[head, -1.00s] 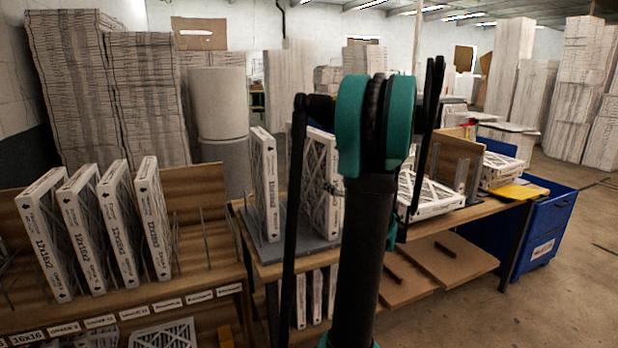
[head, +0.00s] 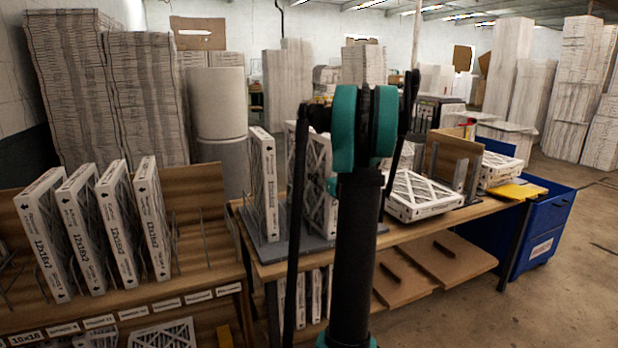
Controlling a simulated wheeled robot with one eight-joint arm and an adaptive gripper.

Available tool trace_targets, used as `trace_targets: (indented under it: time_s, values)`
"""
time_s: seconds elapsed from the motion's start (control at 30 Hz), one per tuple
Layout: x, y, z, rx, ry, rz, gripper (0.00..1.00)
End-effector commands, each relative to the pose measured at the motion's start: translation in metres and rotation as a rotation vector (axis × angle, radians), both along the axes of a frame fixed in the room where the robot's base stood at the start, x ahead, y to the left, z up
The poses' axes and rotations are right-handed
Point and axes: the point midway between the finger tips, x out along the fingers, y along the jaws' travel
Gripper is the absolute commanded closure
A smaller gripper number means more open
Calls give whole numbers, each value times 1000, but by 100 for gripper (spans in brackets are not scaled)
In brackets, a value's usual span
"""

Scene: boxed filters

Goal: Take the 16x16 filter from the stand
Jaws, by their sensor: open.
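A grey stand (head: 262,251) on the middle table holds upright white boxed filters. One filter (head: 264,185) stands at its left. Another filter (head: 318,192) stands to the right, partly covered by my arm. I cannot read the sizes on their edges. My arm's dark link and teal joint rise through the middle of the view. My gripper does not show clearly; it seems hidden behind the arm, so its distance from the filters cannot be told.
A wooden rack (head: 188,276) at left holds several upright filters, some reading 12x16x2. A flat filter (head: 424,196) lies on the table to the right, near a wooden divider (head: 455,160). A blue bin (head: 541,228) stands at the right end. Floor at far right is clear.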

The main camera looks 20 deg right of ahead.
Motion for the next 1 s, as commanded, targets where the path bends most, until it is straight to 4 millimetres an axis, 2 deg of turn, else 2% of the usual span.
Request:
trace_targets:
  time_s: [0.13, 0.6, 1.0]
  values:
    - [0, 0, 0, 0, 0, 0, 40]
    - [-1, 0, 0, 0, 0, 0, 98]
    - [-1, 0, 6, 0, 0, 0, 98]
